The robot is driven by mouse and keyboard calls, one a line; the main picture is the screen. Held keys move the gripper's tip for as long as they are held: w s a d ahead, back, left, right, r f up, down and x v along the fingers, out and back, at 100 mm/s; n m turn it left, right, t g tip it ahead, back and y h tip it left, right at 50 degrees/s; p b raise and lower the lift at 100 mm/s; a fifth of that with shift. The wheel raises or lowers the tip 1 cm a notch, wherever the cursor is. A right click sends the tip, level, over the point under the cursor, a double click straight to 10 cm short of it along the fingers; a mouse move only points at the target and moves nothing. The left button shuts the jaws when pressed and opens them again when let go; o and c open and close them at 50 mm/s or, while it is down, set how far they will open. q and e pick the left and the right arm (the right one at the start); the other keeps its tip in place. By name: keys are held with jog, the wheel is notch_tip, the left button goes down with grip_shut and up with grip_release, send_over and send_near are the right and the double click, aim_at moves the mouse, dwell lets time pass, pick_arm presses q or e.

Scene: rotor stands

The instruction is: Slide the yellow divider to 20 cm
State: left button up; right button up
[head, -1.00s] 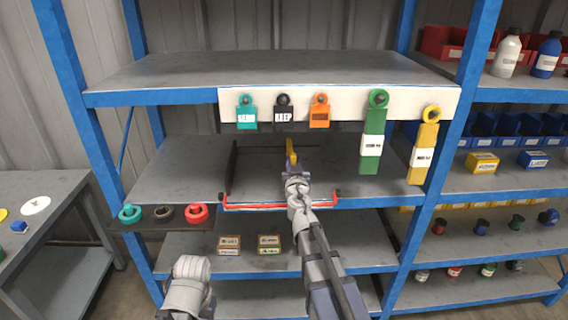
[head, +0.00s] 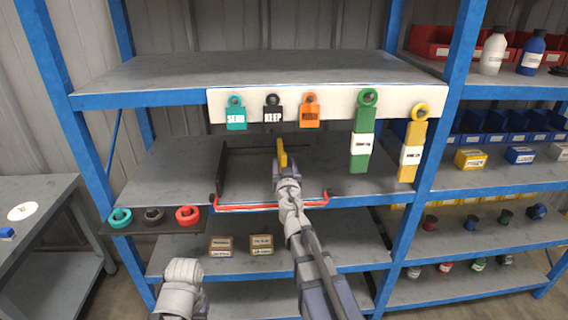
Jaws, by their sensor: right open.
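The yellow divider (head: 282,153) shows as a narrow upright piece above the middle shelf, inside a dark frame. My right gripper (head: 283,168) reaches in over the red front bar from below and is open, right at the divider. It covers the divider's lower part, so I cannot tell whether the fingers touch it. Of my left arm only a pale link shows at the bottom left; its gripper is out of view.
A red bar (head: 240,208) runs along the front of the middle shelf (head: 165,170). Colored tags, including a green one (head: 361,150) and a yellow one (head: 412,150), hang from a white strip (head: 340,98) above. Rings (head: 187,215) sit on a dark ledge at left.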

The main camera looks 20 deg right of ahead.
jog(key=v, duration=0.6)
jog(key=shift+s, duration=0.35)
jog(key=s+a+f+n+g+p, duration=0.1)
jog(key=s+a+f+g+p, duration=0.5)
jog(key=s+a+f+g, duration=0.6)
jog(key=s+a+f+n+g+y, duration=0.1)
jog(key=s+a+n+g+y, duration=0.1)
jog(key=s+a, duration=0.3)
jog(key=s+a+f+n+g+y+p, duration=0.1)
jog(key=s+a+n+g, duration=0.2)
jog(key=s, duration=0.5)
jog(key=shift+s+a+f+n+g+y, duration=0.3)
jog(key=shift+a+n+y, duration=0.15)
jog(key=shift+a, duration=0.55)
